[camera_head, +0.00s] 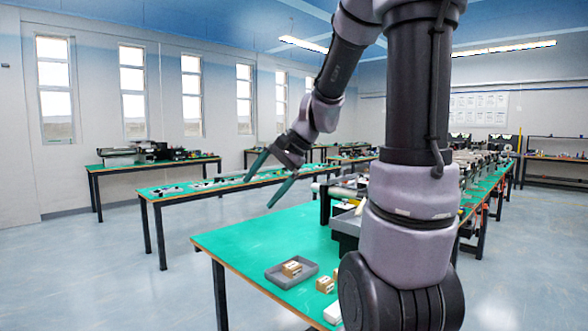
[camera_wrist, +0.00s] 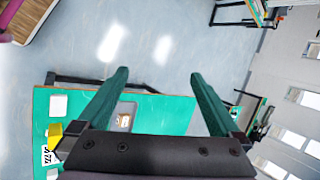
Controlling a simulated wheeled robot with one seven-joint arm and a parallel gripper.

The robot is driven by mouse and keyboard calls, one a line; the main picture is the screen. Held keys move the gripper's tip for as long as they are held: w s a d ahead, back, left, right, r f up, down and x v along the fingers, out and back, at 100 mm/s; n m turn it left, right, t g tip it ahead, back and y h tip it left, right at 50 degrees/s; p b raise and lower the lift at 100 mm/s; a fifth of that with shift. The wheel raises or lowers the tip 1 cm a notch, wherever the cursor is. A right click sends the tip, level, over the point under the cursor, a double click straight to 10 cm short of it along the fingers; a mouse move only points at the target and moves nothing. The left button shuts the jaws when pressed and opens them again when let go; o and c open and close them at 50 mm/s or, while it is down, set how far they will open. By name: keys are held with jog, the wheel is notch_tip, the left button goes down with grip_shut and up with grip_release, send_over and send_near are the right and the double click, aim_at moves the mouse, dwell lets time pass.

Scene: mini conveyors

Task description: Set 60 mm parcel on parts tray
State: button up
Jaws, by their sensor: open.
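A shallow grey parts tray (camera_head: 308,269) lies on the green bench top in the head view. A small tan parcel (camera_head: 291,269) with a pale label sits inside it. The parcel also shows in the wrist view (camera_wrist: 123,120), between my fingers and beyond them. A second tan parcel (camera_head: 325,285) stands on the bench just right of the tray. I cannot tell the parcels' sizes. My gripper (camera_head: 258,194) is open and empty, raised well above the bench, its green fingers spread apart. The wrist view shows both fingers (camera_wrist: 159,73) with nothing between them.
The green bench (camera_head: 235,242) has clear room left of the tray. My arm hides much of its right side. A white item (camera_head: 333,312) lies near the front edge. A yellow item (camera_wrist: 55,134) shows in the wrist view. Other benches stand behind.

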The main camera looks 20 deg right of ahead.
jog(key=s+d+r+n+t+h, duration=0.1)
jog(key=s+r+n+h, duration=0.1)
jog(key=s, duration=0.5)
jog(key=s+d+r+n+t+h, duration=0.1)
jog(key=s+r+n+h, duration=0.1)
jog(key=s+r+n, duration=0.2)
jog(key=s, duration=0.3)
jog(key=shift+s+r+t, duration=0.2)
jog(key=shift+s+t, duration=0.2)
